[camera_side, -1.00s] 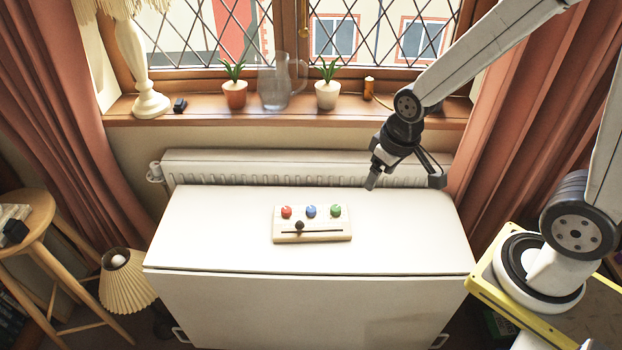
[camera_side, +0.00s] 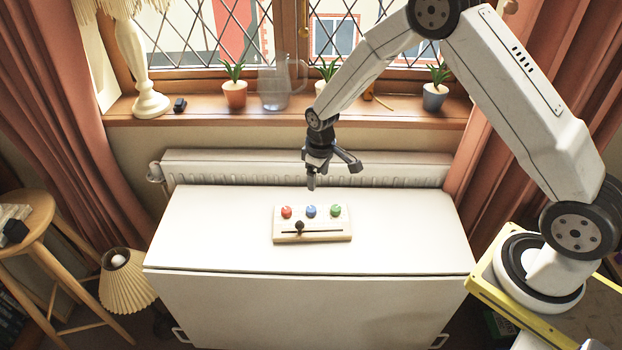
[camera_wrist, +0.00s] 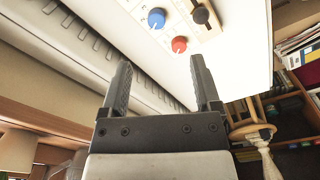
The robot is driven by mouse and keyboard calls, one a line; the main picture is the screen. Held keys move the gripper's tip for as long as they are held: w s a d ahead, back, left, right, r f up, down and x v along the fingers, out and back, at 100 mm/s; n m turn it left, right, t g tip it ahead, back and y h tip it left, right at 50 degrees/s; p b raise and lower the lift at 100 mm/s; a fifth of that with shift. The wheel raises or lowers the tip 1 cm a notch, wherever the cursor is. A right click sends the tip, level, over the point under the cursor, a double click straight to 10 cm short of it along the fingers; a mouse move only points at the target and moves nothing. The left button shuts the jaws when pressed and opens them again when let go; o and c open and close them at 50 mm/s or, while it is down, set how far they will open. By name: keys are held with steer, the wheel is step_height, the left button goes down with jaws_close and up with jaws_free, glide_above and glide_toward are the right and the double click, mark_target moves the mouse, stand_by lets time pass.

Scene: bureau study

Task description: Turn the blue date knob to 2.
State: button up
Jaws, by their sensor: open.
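The blue date knob (camera_side: 311,211) is the middle of three knobs on a pale wooden board on the white bureau top. A red knob (camera_side: 286,212) is to its left and a green knob (camera_side: 336,211) to its right. In the wrist view the blue knob (camera_wrist: 157,18) shows a white pointer line; the marks around it are too small to read. My gripper (camera_side: 333,176) is open and empty, above and behind the board, touching nothing. In the wrist view its two fingers (camera_wrist: 158,85) are spread, with the blue and red knobs beyond their tips.
A dark slider knob (camera_side: 299,225) stands in a slot along the board's front. A radiator (camera_side: 240,167) runs behind the bureau top (camera_side: 400,235), which is otherwise clear. Potted plants and a glass jug (camera_side: 276,88) stand on the windowsill.

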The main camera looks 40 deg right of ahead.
steer(key=n, duration=0.1)
glide_above(311, 209)
steer(key=shift+g, duration=0.3)
step_height(311, 209, down, 6)
steer(key=shift+w+d+f, duration=0.1)
steer(key=shift+f, duration=0.05)
steer(key=shift+f, duration=0.1)
steer(key=shift+f, duration=3.8)
steer(key=shift+c, duration=0.3)
jaws_close()
